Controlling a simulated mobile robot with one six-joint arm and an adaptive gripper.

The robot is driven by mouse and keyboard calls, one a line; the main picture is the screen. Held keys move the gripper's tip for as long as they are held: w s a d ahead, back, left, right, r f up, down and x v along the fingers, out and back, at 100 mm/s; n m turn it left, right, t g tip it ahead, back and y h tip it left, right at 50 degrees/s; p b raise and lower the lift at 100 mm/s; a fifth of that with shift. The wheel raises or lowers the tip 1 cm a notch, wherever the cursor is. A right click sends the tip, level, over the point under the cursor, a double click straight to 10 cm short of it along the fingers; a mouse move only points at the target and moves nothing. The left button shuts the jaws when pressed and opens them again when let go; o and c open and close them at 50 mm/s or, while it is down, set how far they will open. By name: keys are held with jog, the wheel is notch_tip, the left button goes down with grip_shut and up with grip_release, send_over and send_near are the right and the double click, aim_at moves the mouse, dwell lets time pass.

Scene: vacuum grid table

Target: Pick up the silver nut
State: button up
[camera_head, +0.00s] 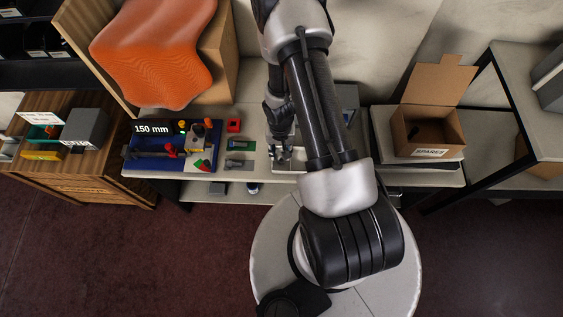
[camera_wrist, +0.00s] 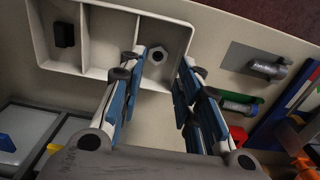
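The silver nut (camera_wrist: 158,54) lies in a compartment of a pale divided tray (camera_wrist: 111,28) in the wrist view. Its hole shows dark and it sits between and beyond my fingertips. My gripper (camera_wrist: 162,60) is open, with one blue-padded finger on each side of the nut's position and a clear gap between them. I cannot tell the height of the fingertips above the nut. In the head view my gripper (camera_head: 283,156) is over the tray at the table's front, and the nut cannot be made out there.
A black block (camera_wrist: 64,34) lies in the tray's left compartment. Silver cylindrical parts (camera_wrist: 268,67) lie right of the tray. A blue board (camera_head: 143,161) marked 150 mm stands left on the table. An open cardboard box (camera_head: 427,132) stands right.

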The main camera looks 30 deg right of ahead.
aim_at(282, 159)
jog(key=shift+s+d+f+b, duration=0.1)
jog(key=shift+f+b, duration=1.2)
jog(key=shift+b, duration=0.15)
jog(key=shift+s+f+b, duration=0.1)
jog(key=shift+f+b, duration=1.2)
jog(key=shift+b, duration=0.1)
jog(key=shift+r, duration=0.1)
grip_shut()
